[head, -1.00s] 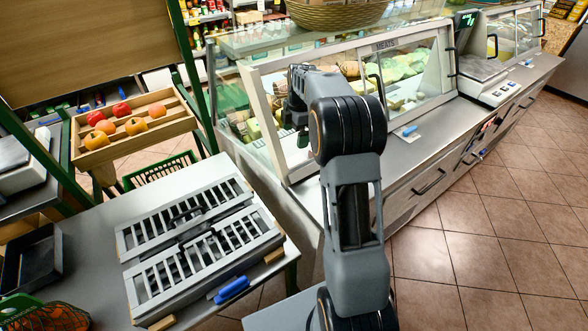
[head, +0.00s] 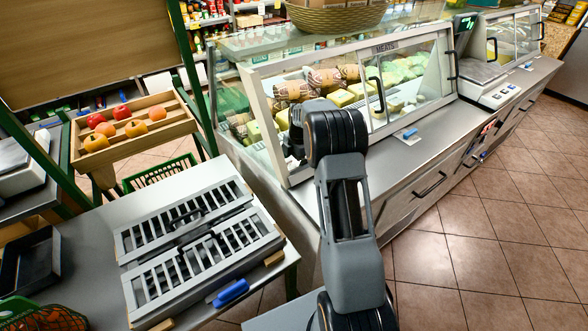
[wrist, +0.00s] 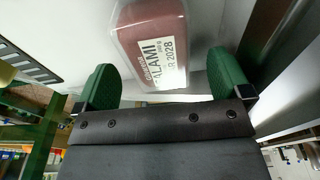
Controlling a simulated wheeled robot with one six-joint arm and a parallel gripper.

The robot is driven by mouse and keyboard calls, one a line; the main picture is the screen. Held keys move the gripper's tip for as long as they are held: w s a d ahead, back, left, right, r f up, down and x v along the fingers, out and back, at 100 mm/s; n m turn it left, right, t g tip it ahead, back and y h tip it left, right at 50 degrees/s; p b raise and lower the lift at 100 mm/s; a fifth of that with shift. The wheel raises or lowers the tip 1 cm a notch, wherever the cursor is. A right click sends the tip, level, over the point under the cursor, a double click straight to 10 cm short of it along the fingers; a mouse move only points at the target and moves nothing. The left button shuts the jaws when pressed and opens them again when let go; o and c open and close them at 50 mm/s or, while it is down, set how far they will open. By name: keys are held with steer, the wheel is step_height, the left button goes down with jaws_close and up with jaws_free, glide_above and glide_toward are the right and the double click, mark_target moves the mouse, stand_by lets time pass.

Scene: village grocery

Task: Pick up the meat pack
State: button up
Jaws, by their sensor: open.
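In the wrist view, a reddish meat pack (wrist: 150,22) with a white label reading "SALAMI" and a 2028 date lies on a pale surface, cut off by the top edge. My gripper (wrist: 161,64) is open, its two green fingers spread to either side of the pack's near end. I cannot tell whether they touch it. In the head view, my arm reaches into the left opening of the glass case marked "MEATS" (head: 388,46). Only a dark part of my wrist shows there; the fingers and this pack are hidden behind my arm and the case frame.
The case holds wrapped rolls (head: 294,91) and pale yellow blocks (head: 340,98). Its sliding glass door (head: 410,75) covers the right part. A scale (head: 482,75) stands on the counter at right. Slatted grey panels (head: 195,245) lie on the left table. Tiled floor at right is clear.

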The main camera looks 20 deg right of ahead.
mark_target(294, 164)
steer(key=shift+a+f, duration=0.15)
steer(key=shift+f, duration=0.8)
steer(key=shift+a+f, duration=0.1)
steer(key=shift+f, duration=0.8)
steer(key=c, duration=1.1)
